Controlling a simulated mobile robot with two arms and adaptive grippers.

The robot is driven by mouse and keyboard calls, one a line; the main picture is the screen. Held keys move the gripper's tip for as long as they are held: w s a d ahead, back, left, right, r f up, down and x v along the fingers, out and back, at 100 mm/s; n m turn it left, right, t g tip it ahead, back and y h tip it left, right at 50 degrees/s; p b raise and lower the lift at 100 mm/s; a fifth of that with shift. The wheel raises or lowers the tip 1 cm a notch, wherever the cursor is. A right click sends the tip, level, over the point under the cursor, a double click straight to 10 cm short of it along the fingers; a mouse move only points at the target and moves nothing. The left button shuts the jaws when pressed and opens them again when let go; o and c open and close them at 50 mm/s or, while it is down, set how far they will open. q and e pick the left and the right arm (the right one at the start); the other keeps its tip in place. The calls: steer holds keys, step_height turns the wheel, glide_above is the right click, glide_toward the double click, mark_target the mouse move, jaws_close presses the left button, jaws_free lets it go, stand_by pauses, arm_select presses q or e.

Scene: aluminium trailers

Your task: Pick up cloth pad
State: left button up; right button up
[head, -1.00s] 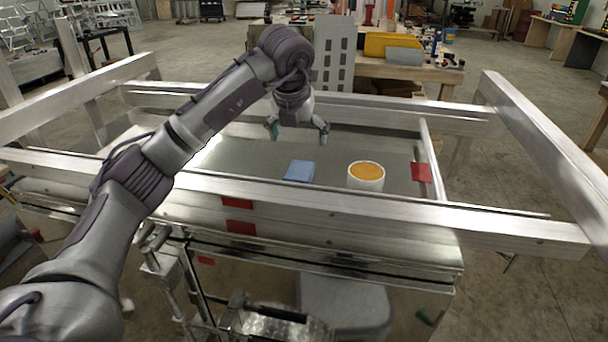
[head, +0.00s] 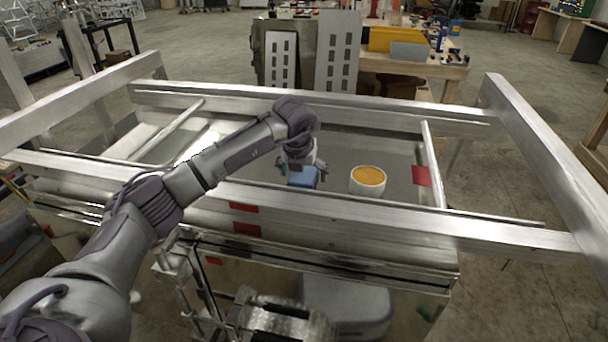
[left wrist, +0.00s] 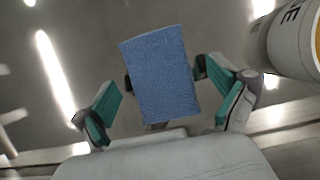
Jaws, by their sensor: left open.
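The blue cloth pad (head: 304,178) lies on the metal bed of the trailer, partly hidden by my arm in the head view. My left gripper (head: 303,170) is right over it, pointing down. In the left wrist view the pad (left wrist: 160,75) shows whole, slightly tilted, between the spread fingers of my left gripper (left wrist: 160,100). The green-padded fingers are open, one on each side of the pad, with a gap on the left. Whether the right finger touches it I cannot tell. My right gripper is not in view.
A white tub with an orange top (head: 367,181) stands close to the right of the pad; its side also shows in the left wrist view (left wrist: 290,40). Aluminium rails (head: 400,225) run around the bed, with the near rail between my base and the pad.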

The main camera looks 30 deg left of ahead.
arm_select(q)
steer(key=shift+s+d, duration=0.1)
steer(key=shift+f, duration=0.1)
steer(key=shift+f+b, duration=0.15)
steer(key=shift+b, duration=0.2)
stand_by(0.4)
steer(key=c, duration=1.2)
